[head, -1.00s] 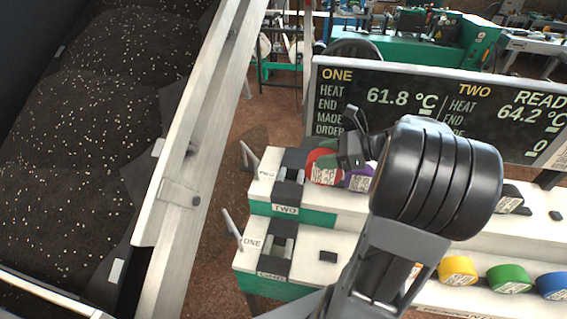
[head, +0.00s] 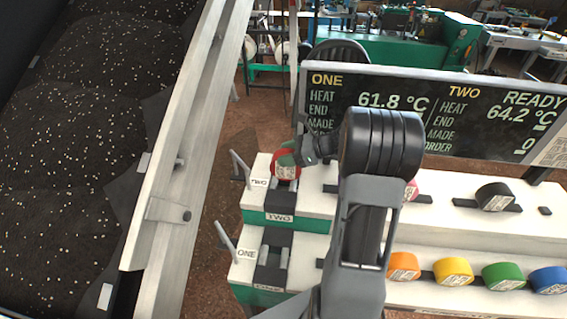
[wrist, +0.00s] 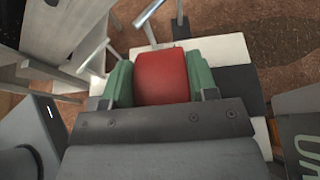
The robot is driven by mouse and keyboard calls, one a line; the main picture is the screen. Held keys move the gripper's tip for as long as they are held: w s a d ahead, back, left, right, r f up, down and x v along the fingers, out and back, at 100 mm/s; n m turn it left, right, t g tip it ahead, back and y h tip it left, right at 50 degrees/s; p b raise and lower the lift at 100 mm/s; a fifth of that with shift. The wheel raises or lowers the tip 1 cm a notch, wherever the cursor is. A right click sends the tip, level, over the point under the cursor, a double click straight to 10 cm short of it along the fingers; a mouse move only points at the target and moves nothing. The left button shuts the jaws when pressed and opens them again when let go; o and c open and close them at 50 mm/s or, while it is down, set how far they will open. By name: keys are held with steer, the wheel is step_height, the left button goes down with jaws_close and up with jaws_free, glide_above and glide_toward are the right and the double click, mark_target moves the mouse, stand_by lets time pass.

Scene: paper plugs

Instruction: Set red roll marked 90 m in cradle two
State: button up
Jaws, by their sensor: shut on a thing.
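The red roll (head: 284,160) is held at the dark cradle two (head: 280,202), the upper one on the left end of the white bench. Its white label faces the head camera, but the print is too small to read. My gripper (head: 290,157) is shut on the roll. In the wrist view, the green finger pads of my gripper (wrist: 161,82) press both sides of the red roll (wrist: 162,70). I cannot tell whether the roll rests in the cradle or hangs just above it.
Cradle one (head: 272,262) is empty on the lower step. Thin levers stand left of both cradles. A black roll (head: 495,195) and orange (head: 404,263), yellow, green and blue rolls sit to the right. A display board (head: 420,110) stands behind.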

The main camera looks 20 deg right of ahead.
steer(key=shift+w+a+f, duration=0.25)
steer(key=shift+w+f, duration=0.35)
steer(key=shift+f, duration=0.1)
steer(key=shift+w+f, duration=0.1)
steer(key=shift+f, duration=1.5)
steer(key=shift+f, duration=0.1)
steer(key=shift+f, duration=0.15)
steer(key=o, duration=1)
